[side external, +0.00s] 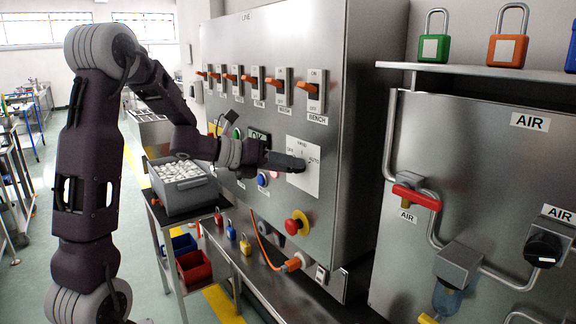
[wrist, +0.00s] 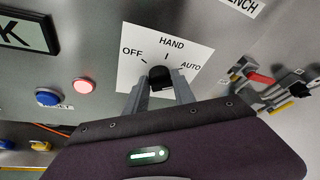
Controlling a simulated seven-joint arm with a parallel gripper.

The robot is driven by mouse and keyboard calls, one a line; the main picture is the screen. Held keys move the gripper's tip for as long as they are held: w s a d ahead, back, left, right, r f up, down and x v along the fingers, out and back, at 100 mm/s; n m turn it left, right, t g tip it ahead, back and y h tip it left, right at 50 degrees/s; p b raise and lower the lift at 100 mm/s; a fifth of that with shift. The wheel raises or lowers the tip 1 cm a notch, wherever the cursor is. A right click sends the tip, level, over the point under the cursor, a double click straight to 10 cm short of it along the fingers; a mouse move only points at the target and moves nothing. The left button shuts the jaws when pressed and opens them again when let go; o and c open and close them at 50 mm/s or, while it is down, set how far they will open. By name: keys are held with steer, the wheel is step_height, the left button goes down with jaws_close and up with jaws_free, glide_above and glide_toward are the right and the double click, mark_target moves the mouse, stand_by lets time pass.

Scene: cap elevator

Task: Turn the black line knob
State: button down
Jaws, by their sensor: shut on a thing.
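The black line knob (wrist: 160,76) sits on a white plate (wrist: 128,60) marked OFF, HAND and AUTO, on the front of the grey metal cabinet. In the wrist view my gripper (wrist: 160,88) has one finger on each side of the knob and is shut on it. In the side view my gripper (side external: 290,162) reaches the white plate (side external: 303,182) from the left and covers most of the knob. I cannot tell for sure which mark the knob points at.
Orange-handled switches (side external: 254,82) line the cabinet (side external: 330,60) above. A red emergency button (side external: 297,223) is below the plate. Blue (wrist: 48,97) and red (wrist: 84,87) buttons lie left of the knob. A grey bin (side external: 180,200) stands under my arm.

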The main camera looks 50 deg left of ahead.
steer(key=n+t, duration=0.2)
steer(key=n, duration=0.5)
steer(key=f+n+t+h, duration=0.1)
steer(key=n+t, duration=0.2)
steer(key=n, duration=0.5)
steer(key=n+t, duration=0.2)
steer(key=n, duration=0.5)
steer(key=shift+f+n+t+h, duration=0.3)
steer(key=shift+f, duration=0.1)
steer(key=shift+n, duration=0.4)
steer(key=c, duration=1)
jaws_free()
steer(key=shift+c, duration=0.2)
steer(key=shift+s, duration=0.1)
